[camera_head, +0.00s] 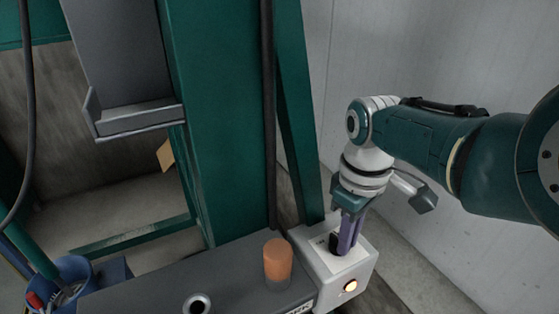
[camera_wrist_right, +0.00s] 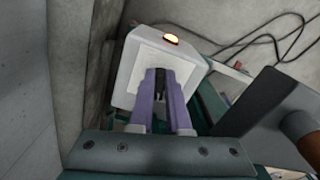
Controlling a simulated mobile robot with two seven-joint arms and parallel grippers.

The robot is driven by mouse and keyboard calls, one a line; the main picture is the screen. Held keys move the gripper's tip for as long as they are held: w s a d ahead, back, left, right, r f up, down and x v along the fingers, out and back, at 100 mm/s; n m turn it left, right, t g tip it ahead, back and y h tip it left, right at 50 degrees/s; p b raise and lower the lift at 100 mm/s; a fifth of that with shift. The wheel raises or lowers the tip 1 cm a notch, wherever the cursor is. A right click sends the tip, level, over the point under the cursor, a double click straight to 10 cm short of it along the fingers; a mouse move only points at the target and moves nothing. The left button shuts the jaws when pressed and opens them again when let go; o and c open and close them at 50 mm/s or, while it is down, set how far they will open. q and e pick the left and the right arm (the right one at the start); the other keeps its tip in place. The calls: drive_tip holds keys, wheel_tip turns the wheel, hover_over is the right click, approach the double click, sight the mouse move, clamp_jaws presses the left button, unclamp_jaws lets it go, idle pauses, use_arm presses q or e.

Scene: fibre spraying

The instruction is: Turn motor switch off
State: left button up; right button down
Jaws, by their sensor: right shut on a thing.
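The motor switch is a dark knob (camera_head: 334,241) on the top face of a white switch box (camera_head: 360,272). The box has a lit, yellowish lamp with a red rim (camera_head: 350,286) on its front side. My right gripper (camera_head: 345,243) reaches down to the box, its purple fingers at the knob. In the right wrist view the right gripper (camera_wrist_right: 160,98) is shut on the dark knob between its fingertips, and the lit lamp (camera_wrist_right: 171,39) shows beyond it. The fingers hide most of the knob, so its angle cannot be told. My left gripper is not in view.
An orange cylinder (camera_head: 278,262) stands on the dark grey machine housing (camera_head: 240,272) just left of the switch box. A green column (camera_head: 222,110) rises behind. Black cables (camera_wrist_right: 265,40) lie on the floor. The pale wall (camera_head: 420,60) is at the right.

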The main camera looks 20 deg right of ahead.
drive_tip(key=shift+w+d+n, duration=0.1)
drive_tip(key=shift+n, duration=0.8)
drive_tip(key=shift+w+d+n, duration=0.1)
drive_tip(key=shift+n, duration=0.8)
drive_tip(key=c, duration=0.9)
unclamp_jaws()
drive_tip(key=shift+r, duration=0.15)
wheel_tip(320, 180, up, 10)
drive_tip(key=p, duration=0.6)
drive_tip(key=shift+p, duration=0.3)
drive_tip(key=shift+s+f, duration=0.1)
drive_tip(key=shift+f, duration=0.1)
